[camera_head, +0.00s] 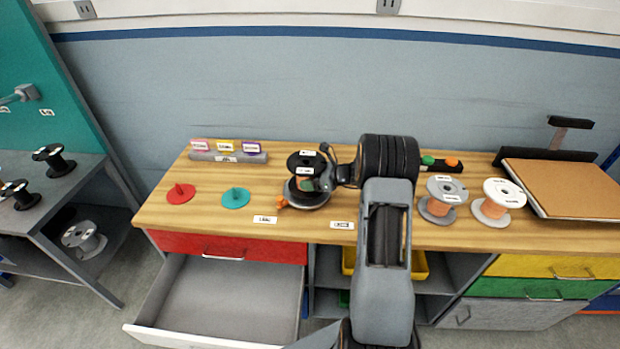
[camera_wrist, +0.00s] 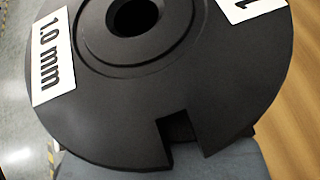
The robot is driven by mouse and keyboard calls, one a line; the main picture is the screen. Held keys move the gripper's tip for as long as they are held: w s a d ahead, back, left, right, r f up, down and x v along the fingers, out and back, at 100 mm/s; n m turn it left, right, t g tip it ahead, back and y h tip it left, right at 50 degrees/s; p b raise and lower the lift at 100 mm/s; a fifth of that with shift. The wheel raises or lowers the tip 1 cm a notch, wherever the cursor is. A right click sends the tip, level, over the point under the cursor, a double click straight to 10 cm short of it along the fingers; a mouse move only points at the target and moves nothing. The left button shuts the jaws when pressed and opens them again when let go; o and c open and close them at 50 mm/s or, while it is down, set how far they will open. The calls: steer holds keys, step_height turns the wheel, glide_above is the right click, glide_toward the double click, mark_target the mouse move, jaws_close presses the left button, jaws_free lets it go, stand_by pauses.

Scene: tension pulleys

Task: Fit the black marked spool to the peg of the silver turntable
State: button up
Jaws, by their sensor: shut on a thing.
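The black marked spool (camera_head: 306,160) has white labels on its top flange and stands upright above the silver turntable (camera_head: 312,206). My gripper (camera_head: 318,181) reaches in from the right and is shut on the spool. In the wrist view the spool (camera_wrist: 215,75) fills most of the picture, showing a round centre hole, a "1.0 mm" label and a square notch in its rim. The turntable's rim shows below the spool. Its peg is hidden, and I cannot tell whether the spool is on it or just above it.
An orange knob (camera_head: 281,202) sits at the turntable's left. Red (camera_head: 180,193) and teal (camera_head: 235,197) discs with pegs lie left. Two spools (camera_head: 441,198) (camera_head: 498,200) stand right of my arm. A drawer (camera_head: 220,300) is open below the worktop.

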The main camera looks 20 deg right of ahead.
steer(key=shift+f, duration=0.1)
steer(key=shift+f+b, duration=0.55)
steer(key=shift+f, duration=0.05)
steer(key=shift+f, duration=0.15)
steer(key=o, duration=1.4)
steer(key=shift+s, duration=0.1)
